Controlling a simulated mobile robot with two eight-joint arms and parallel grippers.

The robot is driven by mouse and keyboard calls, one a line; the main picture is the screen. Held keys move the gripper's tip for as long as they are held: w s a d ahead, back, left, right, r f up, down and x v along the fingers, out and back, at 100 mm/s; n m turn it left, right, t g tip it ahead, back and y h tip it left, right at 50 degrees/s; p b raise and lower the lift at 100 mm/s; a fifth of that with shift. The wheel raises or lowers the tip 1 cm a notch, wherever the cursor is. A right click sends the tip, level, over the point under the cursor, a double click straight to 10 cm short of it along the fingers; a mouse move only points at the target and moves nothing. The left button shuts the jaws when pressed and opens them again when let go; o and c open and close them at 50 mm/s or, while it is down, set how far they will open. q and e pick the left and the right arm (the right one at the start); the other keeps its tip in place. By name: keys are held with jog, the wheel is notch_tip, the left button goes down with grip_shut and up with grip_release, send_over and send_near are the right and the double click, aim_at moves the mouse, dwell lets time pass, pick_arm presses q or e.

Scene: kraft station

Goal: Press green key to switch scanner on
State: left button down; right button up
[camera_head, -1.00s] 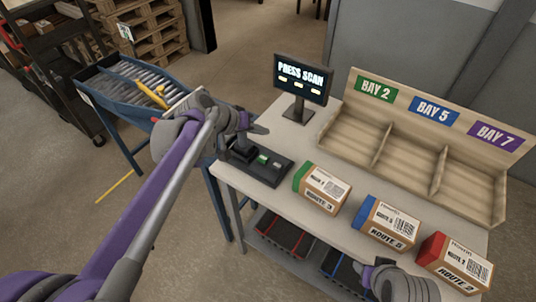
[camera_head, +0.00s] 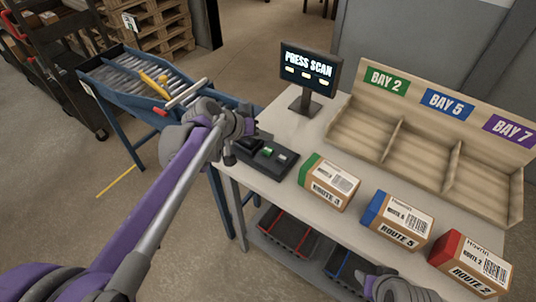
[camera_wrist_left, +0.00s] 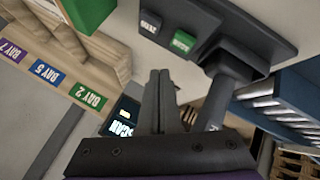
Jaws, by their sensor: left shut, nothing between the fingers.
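The green key (camera_head: 268,150) sits on a black control panel (camera_head: 263,163) at the near left of the table. It also shows in the left wrist view (camera_wrist_left: 183,42), next to a dark key (camera_wrist_left: 150,24) with a white label. A raised dark scanner part (camera_wrist_left: 228,70) stands on the panel beside the green key. My left gripper (camera_head: 229,156) is shut and empty, at the panel's left end and apart from the green key. Its closed fingers show in the left wrist view (camera_wrist_left: 160,85). My right gripper (camera_head: 375,282) is partly in view at the bottom; its fingers are unclear.
A monitor (camera_head: 310,68) reads "PRESS SCAN". Three boxes, green (camera_head: 330,182), blue (camera_head: 397,219) and red (camera_head: 470,262), stand along the table's front. A bay rack (camera_head: 400,155) is behind them. A blue roller conveyor (camera_head: 120,88) is left. Bins are on the shelf below.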

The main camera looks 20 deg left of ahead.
aim_at(272, 148)
pick_arm(q)
jog(key=shift+f+b, duration=0.55)
jog(key=shift+f, duration=0.85)
pick_arm(e)
jog(key=shift+f, duration=0.9)
pick_arm(q)
jog(key=shift+f, duration=0.1)
pick_arm(e)
jog(key=shift+s, duration=0.1)
pick_arm(q)
jog(key=shift+f, duration=0.3)
pick_arm(e)
jog(key=shift+f, duration=0.15)
pick_arm(q)
jog(key=shift+f+b, duration=0.4)
jog(key=shift+f, duration=0.15)
pick_arm(e)
jog(key=shift+f, duration=0.3)
pick_arm(q)
jog(key=shift+r, duration=0.1)
pick_arm(e)
jog(key=shift+r, duration=0.1)
pick_arm(q)
jog(key=shift+r+p, duration=0.8)
jog(key=shift+r, duration=0.1)
pick_arm(e)
jog(key=shift+r, duration=0.75)
